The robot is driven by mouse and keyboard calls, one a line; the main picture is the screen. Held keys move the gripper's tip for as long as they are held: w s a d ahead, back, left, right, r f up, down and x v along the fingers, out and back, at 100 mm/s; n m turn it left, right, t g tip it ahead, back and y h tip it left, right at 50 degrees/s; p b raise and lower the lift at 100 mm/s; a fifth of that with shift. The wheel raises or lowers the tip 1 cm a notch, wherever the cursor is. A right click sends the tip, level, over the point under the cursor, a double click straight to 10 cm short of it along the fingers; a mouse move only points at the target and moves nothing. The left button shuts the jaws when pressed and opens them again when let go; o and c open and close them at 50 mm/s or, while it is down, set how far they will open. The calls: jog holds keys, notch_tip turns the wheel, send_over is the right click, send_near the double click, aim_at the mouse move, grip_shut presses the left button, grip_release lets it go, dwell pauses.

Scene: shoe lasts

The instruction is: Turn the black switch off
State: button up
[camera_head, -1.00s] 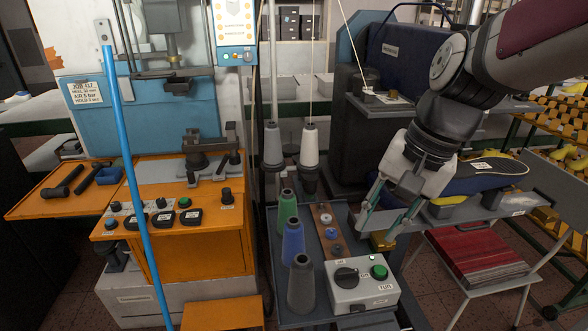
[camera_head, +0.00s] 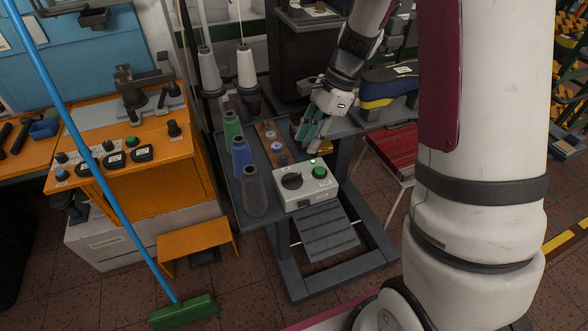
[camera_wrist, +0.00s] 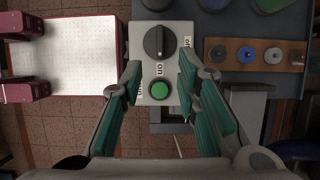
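The black switch (camera_head: 292,181) is a round rotary knob on the left part of a light grey control box (camera_head: 306,202). In the wrist view the black switch (camera_wrist: 160,42) has its grip ridge in line with the "on" label; an "off" label is at its right. A green button (camera_wrist: 159,91) sits beside it on the box, also in the head view (camera_head: 320,172). My gripper (camera_head: 308,143) is above and just behind the box, fingers pointing down. In the wrist view my gripper (camera_wrist: 160,76) is open and empty, its fingertips framing the green button, short of the knob.
Green, blue and grey thread cones (camera_head: 240,158) stand left of the box. A wooden strip with bobbins (camera_head: 272,143) lies behind it. A blue-soled shoe (camera_head: 388,88) is behind right. A blue-handled broom (camera_head: 100,165) leans at left.

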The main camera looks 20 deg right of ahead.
aim_at(292, 175)
jog(key=p+x, duration=0.1)
jog(key=x, duration=1)
jog(key=shift+a, duration=0.1)
grip_shut()
